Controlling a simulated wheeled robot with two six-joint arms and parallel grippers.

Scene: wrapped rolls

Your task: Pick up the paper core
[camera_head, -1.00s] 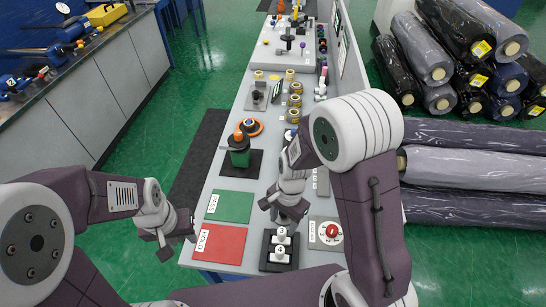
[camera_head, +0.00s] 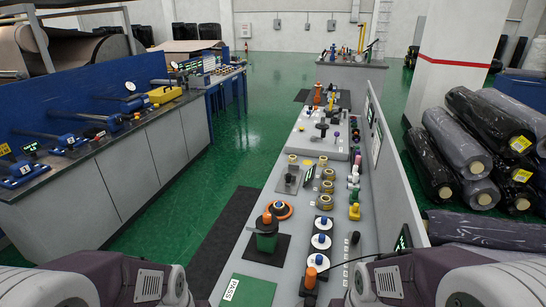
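No piece on the long grey bench (camera_head: 253,185) can be singled out with certainty as the paper core. Several short brown-gold ring-shaped pieces (camera_head: 327,187) stand in a row near the middle of the bench. A green block with an orange top (camera_head: 266,235) sits on a dark pad, with an orange ring (camera_head: 281,210) behind it. My arms show only as links at the bottom left and bottom right. Both grippers are below the picture edge, so their state is hidden.
A green PASS mat (camera_head: 247,291) lies at the near end of the bench. White discs with blue tops (camera_head: 321,241) stand right of the green block. Wrapped rolls (camera_head: 470,160) are stacked at right.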

